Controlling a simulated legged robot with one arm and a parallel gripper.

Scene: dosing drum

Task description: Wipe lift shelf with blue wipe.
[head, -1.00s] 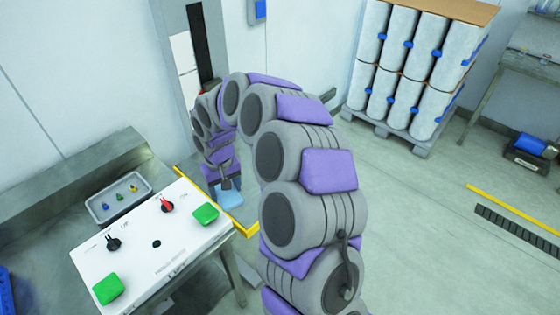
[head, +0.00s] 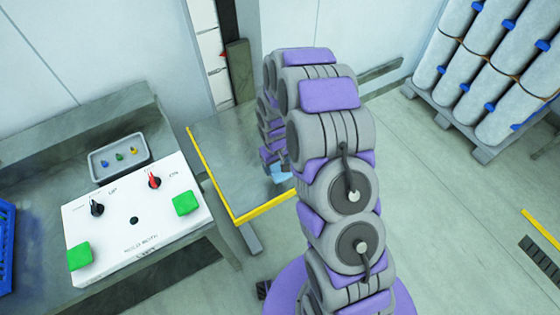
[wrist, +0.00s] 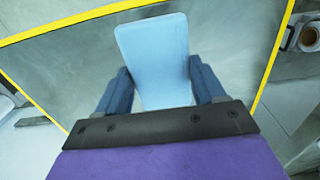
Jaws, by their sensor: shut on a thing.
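The lift shelf (head: 222,152) is a grey metal plate with yellow edging, left of my arm in the head view. It also fills much of the wrist view (wrist: 72,80). The blue wipe (wrist: 155,50) is a light blue sheet held between the fingers of my gripper (wrist: 160,88) in the wrist view. It lies over the shelf surface, but I cannot tell whether it touches. In the head view only a small part of the wipe (head: 282,174) shows beside my arm, and the gripper is mostly hidden behind my arm links.
A white control box (head: 135,220) with green buttons and two knobs sits on a steel bench (head: 60,150) at left. A grey tray (head: 119,158) holds small coloured items. The floor at right is mostly clear.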

